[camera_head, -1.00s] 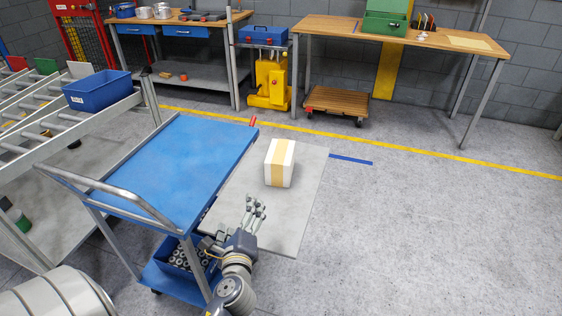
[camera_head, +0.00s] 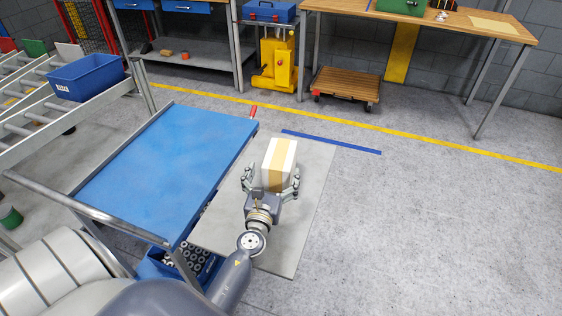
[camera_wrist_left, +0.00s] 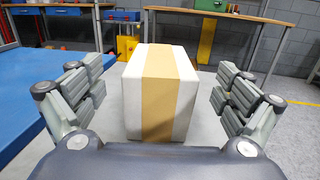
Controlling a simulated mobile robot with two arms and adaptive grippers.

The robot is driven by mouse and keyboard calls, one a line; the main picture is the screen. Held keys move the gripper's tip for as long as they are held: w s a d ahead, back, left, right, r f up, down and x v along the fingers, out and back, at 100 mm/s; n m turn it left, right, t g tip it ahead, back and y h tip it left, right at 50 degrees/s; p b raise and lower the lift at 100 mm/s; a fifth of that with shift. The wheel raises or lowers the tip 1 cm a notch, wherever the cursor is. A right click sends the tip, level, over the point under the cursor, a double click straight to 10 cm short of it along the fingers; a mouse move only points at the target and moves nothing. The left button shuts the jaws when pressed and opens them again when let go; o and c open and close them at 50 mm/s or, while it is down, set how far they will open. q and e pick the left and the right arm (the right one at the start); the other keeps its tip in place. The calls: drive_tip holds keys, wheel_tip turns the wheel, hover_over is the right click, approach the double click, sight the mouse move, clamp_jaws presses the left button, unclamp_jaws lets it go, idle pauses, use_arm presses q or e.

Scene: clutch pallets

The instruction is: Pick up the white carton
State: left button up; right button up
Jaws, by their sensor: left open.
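The white carton (camera_head: 279,160), with a tan tape band over its middle, stands on a light grey floor plate (camera_head: 300,222). It also fills the middle of the left wrist view (camera_wrist_left: 160,95). My left gripper (camera_head: 271,179) is open at the carton's near side, one finger on either side of it. In the left wrist view the open fingers (camera_wrist_left: 160,88) show clear gaps to both carton sides. The carton's lower near part is partly hidden behind the gripper in the head view. My right gripper is not in view.
A blue-topped cart (camera_head: 165,165) stands close on the left, with a blue bin of metal parts (camera_head: 185,262) on its lower shelf. A wooden dolly (camera_head: 346,86) and a workbench (camera_head: 430,22) are at the back. The floor to the right is clear.

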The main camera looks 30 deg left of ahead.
sight(279, 157)
use_arm(q)
drive_tip(key=shift+x, duration=0.85)
drive_tip(key=shift+w+a, duration=0.15)
drive_tip(key=shift+w, duration=0.1)
drive_tip(key=x, duration=0.3)
drive_tip(key=shift+w+f, duration=0.15)
drive_tip(key=shift+w, duration=0.2)
drive_tip(key=shift+w+a+f, duration=0.1)
drive_tip(key=shift+w+a, duration=0.15)
drive_tip(key=shift+w, duration=0.3)
drive_tip(key=shift+c, duration=1.3)
drive_tip(key=c, duration=0.9)
drive_tip(key=shift+c, duration=1.3)
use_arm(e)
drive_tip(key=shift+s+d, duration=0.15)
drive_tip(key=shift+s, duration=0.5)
